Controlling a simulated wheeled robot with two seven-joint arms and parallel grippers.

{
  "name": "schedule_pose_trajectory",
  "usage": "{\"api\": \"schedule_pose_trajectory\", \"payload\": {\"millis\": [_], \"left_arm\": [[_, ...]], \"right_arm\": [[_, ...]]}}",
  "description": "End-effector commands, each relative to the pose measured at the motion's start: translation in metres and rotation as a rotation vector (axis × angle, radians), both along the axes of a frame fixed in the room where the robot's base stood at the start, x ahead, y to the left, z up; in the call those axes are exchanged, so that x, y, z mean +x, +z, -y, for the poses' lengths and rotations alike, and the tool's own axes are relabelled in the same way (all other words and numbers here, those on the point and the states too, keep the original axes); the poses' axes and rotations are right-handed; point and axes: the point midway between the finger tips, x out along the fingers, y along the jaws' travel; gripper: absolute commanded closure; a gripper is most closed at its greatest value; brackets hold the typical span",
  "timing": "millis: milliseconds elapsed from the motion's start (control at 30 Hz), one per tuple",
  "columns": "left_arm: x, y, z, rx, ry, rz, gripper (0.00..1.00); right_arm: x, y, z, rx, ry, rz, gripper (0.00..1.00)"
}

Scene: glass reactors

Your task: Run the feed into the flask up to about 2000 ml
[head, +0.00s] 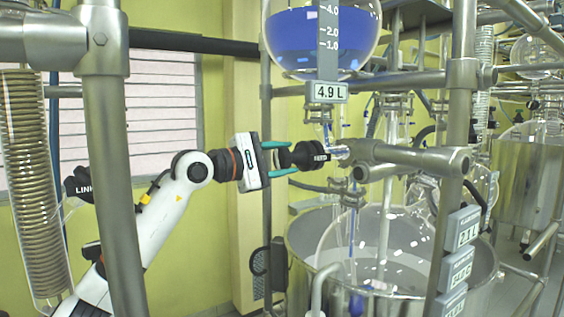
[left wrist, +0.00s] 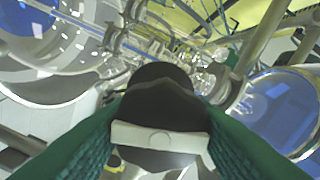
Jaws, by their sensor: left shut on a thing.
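My left gripper (head: 285,158), with teal fingers, is shut on the black feed valve knob (head: 308,155). In the left wrist view the green fingers (left wrist: 160,140) press on both sides of the dark knob (left wrist: 162,92). Above it hangs the round feed vessel (head: 290,35) with blue liquid; its display (head: 327,92) reads 4.9 L. Blue shows in the glass tube (head: 327,132) below it and in a thin line further down. The clear glass flask (head: 400,245) sits low in the steel bath. My right gripper is not in view.
Steel frame posts (head: 108,150) and a cross bar (head: 415,158) surround the valve. The steel bath (head: 300,255) stands below. Tilted displays (head: 463,230) hang at the right; the top one seems to read 2.1 L. A coiled glass condenser (head: 28,170) stands at the left.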

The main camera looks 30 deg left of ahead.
Motion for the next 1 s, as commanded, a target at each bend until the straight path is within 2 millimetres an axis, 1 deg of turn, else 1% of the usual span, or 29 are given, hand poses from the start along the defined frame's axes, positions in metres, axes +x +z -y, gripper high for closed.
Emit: {"api": "schedule_pose_trajectory", "payload": {"millis": [200, 500, 700, 1000], "left_arm": [[-0.0001, -0.001, -0.0003, 0.183, 0.001, 0.074, 0.78], [0.0001, -0.0016, 0.0004, 0.373, 0.0, 0.153, 0.78], [0.0002, -0.002, 0.0005, 0.448, -0.001, 0.183, 0.78], [0.0002, -0.0021, 0.0006, 0.486, -0.001, 0.198, 0.78]], "right_arm": [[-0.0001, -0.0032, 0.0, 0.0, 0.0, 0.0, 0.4], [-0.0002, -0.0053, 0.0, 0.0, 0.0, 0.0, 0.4], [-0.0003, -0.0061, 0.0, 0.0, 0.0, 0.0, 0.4], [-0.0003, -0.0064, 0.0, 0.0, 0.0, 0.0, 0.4]]}}
